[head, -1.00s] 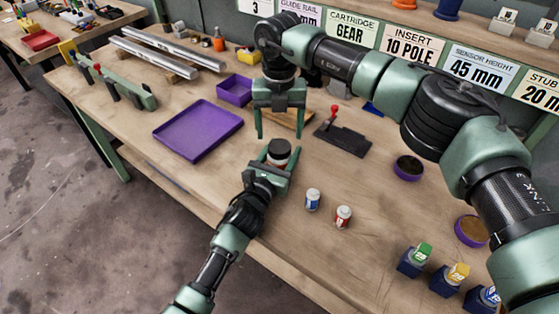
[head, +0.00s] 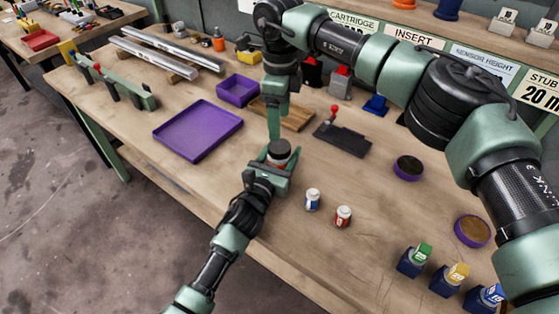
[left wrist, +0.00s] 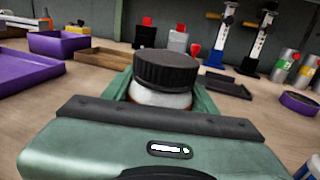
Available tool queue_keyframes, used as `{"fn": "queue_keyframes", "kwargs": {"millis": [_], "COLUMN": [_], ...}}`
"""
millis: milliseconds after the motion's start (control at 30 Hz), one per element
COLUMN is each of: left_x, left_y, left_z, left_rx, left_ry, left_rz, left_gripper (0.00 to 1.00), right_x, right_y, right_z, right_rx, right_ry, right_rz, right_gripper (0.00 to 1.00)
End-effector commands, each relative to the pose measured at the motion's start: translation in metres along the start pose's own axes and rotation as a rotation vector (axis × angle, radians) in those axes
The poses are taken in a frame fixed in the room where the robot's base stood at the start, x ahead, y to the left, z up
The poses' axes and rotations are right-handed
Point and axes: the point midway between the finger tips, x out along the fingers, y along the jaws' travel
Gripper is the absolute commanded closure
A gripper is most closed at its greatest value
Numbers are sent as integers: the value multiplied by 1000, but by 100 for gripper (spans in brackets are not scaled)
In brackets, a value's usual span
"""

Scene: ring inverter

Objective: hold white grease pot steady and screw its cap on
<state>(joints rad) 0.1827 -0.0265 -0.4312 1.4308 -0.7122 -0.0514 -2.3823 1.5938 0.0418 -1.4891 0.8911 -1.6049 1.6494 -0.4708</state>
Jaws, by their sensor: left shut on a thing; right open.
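The white grease pot (head: 277,160) stands upright between the fingers of my left gripper (head: 272,172), which is shut on it. In the left wrist view the pot's white body (left wrist: 160,97) shows above the near finger; its lower part is hidden. The black ribbed cap (left wrist: 166,69) sits on top of the pot, roughly level; I cannot tell how far it is screwed down. The cap also shows in the head view (head: 279,147). My right gripper (head: 273,132) is open just above the cap, seen edge-on with its fingers pointing down. It does not show in the left wrist view.
A purple tray (head: 160,146) and a purple bin (head: 236,92) lie to the left. A blue-labelled bottle (head: 312,200) and a red-labelled bottle (head: 343,216) stand right of the pot. A dark fixture with a red knob (head: 343,138) lies behind. The bench between them is clear.

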Motion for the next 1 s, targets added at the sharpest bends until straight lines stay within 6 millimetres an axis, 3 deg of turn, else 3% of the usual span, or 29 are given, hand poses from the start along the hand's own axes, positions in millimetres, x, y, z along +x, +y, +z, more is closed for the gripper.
{"fn": "queue_keyframes", "kwargs": {"millis": [467,800,1000], "left_x": [0,0,0], "left_y": [0,0,0], "left_z": [0,0,0], "left_rx": [0,0,0], "left_ry": [-1,-1,-1], "left_rz": [0,0,0], "left_gripper": [100,100,100], "right_x": [6,56,75], "right_y": [0,1,0], "right_z": [0,0,0], "right_rx": [-17,-16,-15], "right_ry": [1,0,0], "right_rz": [2,3,0], "right_gripper": [30,30,30]}}
